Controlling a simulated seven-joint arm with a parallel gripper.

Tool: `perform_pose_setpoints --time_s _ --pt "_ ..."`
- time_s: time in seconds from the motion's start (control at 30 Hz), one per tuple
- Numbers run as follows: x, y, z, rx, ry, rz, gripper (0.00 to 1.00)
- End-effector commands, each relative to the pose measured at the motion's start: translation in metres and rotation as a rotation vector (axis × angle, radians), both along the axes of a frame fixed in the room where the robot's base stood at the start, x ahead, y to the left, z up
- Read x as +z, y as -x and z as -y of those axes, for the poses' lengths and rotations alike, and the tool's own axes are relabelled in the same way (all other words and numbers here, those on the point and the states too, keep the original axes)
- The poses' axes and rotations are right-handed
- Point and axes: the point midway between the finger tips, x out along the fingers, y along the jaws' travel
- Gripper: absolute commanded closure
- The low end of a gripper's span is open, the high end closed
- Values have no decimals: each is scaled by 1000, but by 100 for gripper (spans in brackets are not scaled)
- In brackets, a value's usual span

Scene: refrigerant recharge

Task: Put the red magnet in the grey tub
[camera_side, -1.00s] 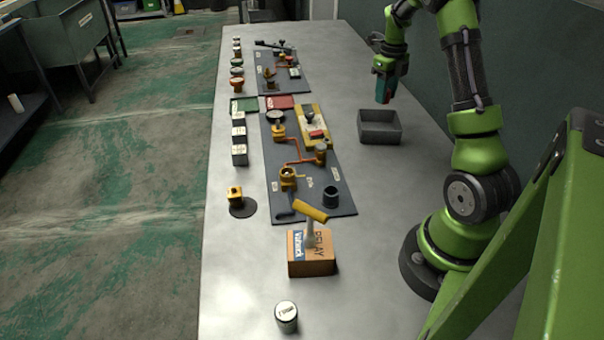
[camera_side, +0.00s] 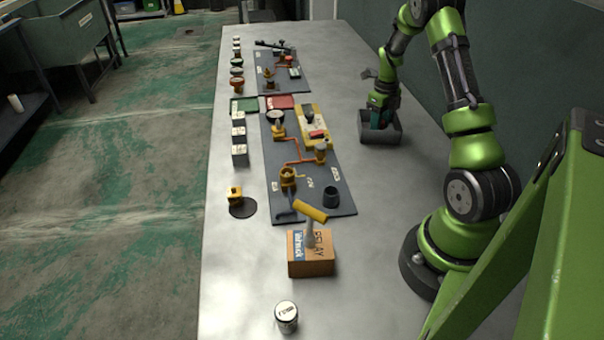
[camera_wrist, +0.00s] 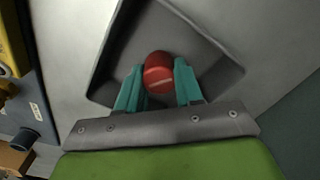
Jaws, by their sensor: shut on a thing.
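The grey tub (camera_side: 381,137) stands on the table at the right of the side view, close to my arm. Its rim also shows in the wrist view (camera_wrist: 228,78). My gripper (camera_side: 377,121) reaches down into the tub's opening. In the wrist view its teal fingers (camera_wrist: 158,82) are shut on the red magnet (camera_wrist: 158,68), a round red piece with a pale mark on its side. The magnet is over the tub's inside; I cannot tell whether it touches the floor. In the side view the magnet is hidden by the tub wall and gripper.
Left of the tub is a dark mat (camera_side: 340,180) with orange pipework, and a yellow tray (camera_side: 313,122) holding a red piece. A cardboard box (camera_side: 311,254) and a white can (camera_side: 287,317) stand nearer. The table around the tub is clear.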

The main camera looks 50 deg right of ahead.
Motion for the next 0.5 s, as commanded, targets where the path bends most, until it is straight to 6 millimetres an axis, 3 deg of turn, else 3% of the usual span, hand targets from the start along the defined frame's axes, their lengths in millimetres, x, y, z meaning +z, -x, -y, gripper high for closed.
perform_pose_setpoints --time_s 0.1,0.13,0.27,0.5 --pt "-3 0 0 1 1 0 97" --pt "-3 0 0 1 1 0 62" --pt "-3 0 0 1 1 0 42" --pt "-3 0 0 1 0 0 39"
